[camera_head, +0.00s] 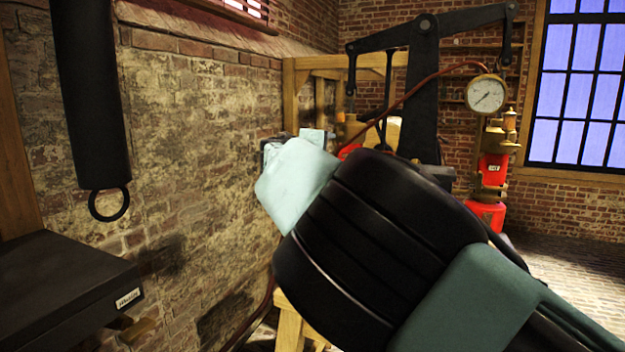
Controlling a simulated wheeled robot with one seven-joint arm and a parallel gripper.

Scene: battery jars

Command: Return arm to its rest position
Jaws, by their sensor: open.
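My arm fills the middle and lower right of the head view, with black ribbed and grey-green links and a pale teal section toward its far end. My gripper (293,140) shows only as small grey and pale parts just past that section, in front of the brick wall. It is open; its fingertips are mostly hidden behind my own arm. I see nothing held in it, though the space between the jaws is not clearly visible.
A black beam machine (424,90) with a pressure gauge (487,94) and red-and-brass jars (492,175) stands behind my arm. A dark box (65,290) is at lower left. A black hanging cylinder (88,95) with a ring is above it. Brick wall (190,170) borders the left.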

